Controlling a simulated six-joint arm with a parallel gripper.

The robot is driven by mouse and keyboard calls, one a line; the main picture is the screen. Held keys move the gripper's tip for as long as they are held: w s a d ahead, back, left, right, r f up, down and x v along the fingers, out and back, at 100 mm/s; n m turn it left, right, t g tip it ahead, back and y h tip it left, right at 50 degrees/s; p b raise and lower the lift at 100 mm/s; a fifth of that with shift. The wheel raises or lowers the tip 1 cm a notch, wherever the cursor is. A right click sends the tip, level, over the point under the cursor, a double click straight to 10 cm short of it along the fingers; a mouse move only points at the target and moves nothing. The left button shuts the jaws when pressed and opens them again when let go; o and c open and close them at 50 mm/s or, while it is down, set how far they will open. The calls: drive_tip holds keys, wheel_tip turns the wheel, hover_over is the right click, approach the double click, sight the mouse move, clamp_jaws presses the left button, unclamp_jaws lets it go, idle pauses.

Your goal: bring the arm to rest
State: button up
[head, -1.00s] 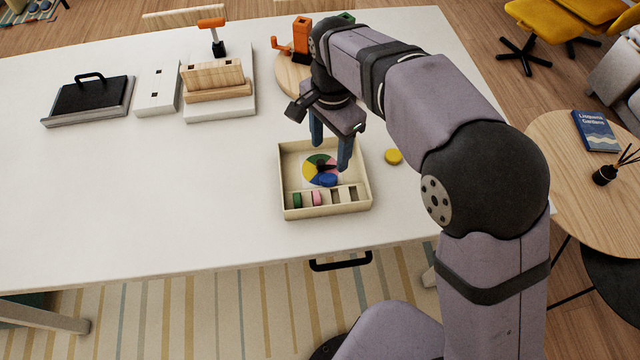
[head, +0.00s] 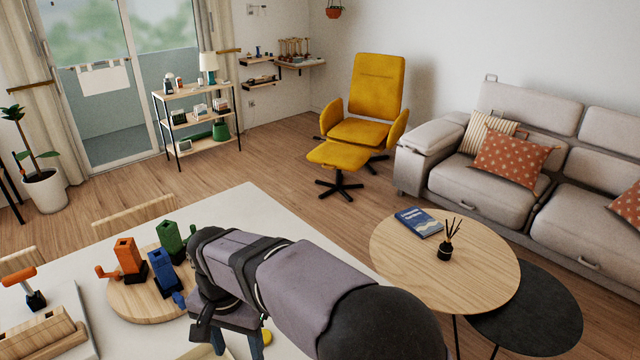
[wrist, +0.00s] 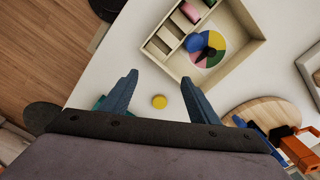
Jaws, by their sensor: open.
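My gripper (head: 237,345) is over the white table (head: 255,205), at the bottom of the head view. In the wrist view my gripper (wrist: 160,78) has its two blue-grey fingers wide apart with nothing between them. A yellow disc (wrist: 159,101) lies on the table below, apart from the fingers; part of it shows in the head view (head: 265,337). A shallow wooden box (wrist: 258,45) with a coloured wheel (wrist: 208,49) lies beyond the fingertips. A blue piece (wrist: 194,43) is on the wheel, and a pink piece (wrist: 190,12) sits in a slot.
A round wooden board (head: 135,305) holds orange (head: 128,258), blue (head: 163,272) and green (head: 171,240) blocky devices, close to my arm's left. A wooden side table (head: 400,255) with a book (head: 418,222) and reed diffuser (head: 446,250) stands right, beyond a floor gap.

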drive_tip(key=d+f+n, duration=0.1)
drive_tip(key=d+f, duration=0.1)
drive_tip(key=d, duration=1.9)
drive_tip(key=s+d+f+n, duration=0.1)
drive_tip(key=s+d+f, duration=0.3)
drive_tip(key=s+d, duration=0.4)
drive_tip(key=d, duration=0.4)
drive_tip(key=shift+s, duration=0.3)
